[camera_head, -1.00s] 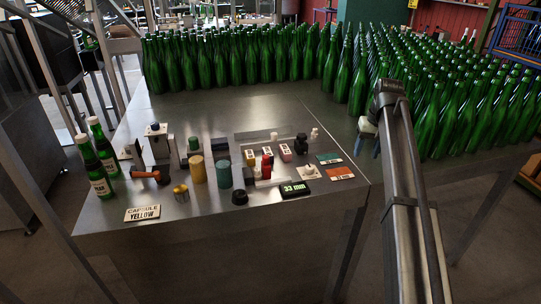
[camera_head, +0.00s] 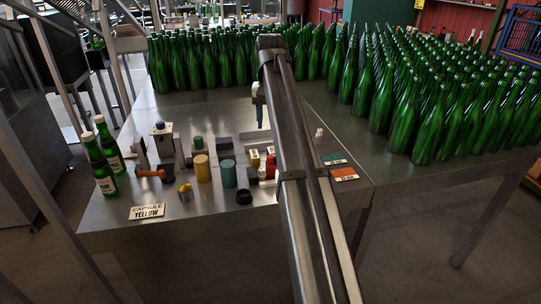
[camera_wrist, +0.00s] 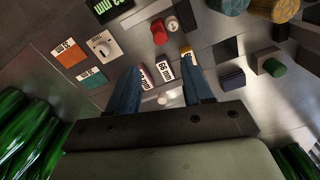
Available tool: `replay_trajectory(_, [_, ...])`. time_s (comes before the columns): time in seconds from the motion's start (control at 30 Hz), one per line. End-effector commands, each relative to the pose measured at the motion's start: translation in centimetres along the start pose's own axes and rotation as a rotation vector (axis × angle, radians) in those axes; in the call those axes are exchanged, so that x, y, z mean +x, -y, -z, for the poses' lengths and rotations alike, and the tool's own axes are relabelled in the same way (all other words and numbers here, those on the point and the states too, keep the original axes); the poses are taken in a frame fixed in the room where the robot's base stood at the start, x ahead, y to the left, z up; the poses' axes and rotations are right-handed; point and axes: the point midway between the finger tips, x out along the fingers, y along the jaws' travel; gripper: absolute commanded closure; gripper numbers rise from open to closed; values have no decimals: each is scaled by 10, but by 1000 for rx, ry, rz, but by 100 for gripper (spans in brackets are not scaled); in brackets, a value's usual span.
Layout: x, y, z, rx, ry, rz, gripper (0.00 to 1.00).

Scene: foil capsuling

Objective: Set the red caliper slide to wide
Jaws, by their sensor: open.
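The red caliper slide (camera_head: 270,166) stands on the metal table among small parts, partly covered by my arm in the head view. In the wrist view the red slide (camera_wrist: 159,32) is ahead of the fingertips, beside a red-and-white round piece. My gripper (camera_head: 260,112) is above the table, behind the slide. In the wrist view my gripper (camera_wrist: 161,64) is open and empty, its blue fingers either side of small labelled boxes. The display (camera_wrist: 88,9) reading in mm is cut off in the wrist view and hidden by my arm in the head view.
Yellow (camera_head: 202,168) and teal (camera_head: 228,174) cylinders stand left of the slide. Green bottles (camera_head: 425,130) crowd the back and right. The table's middle back is clear.

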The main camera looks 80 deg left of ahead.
Motion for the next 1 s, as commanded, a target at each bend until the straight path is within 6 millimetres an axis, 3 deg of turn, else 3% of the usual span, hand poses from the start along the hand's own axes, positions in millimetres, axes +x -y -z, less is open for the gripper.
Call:
replay_trajectory(0.6, [102, -1, -1, 0, 1, 1, 50])
replay_trajectory(0.8, [120, -1, 0, 0, 0, 1, 50])
replay_trajectory(1.0, [125, -1, 0, 0, -1, 1, 50])
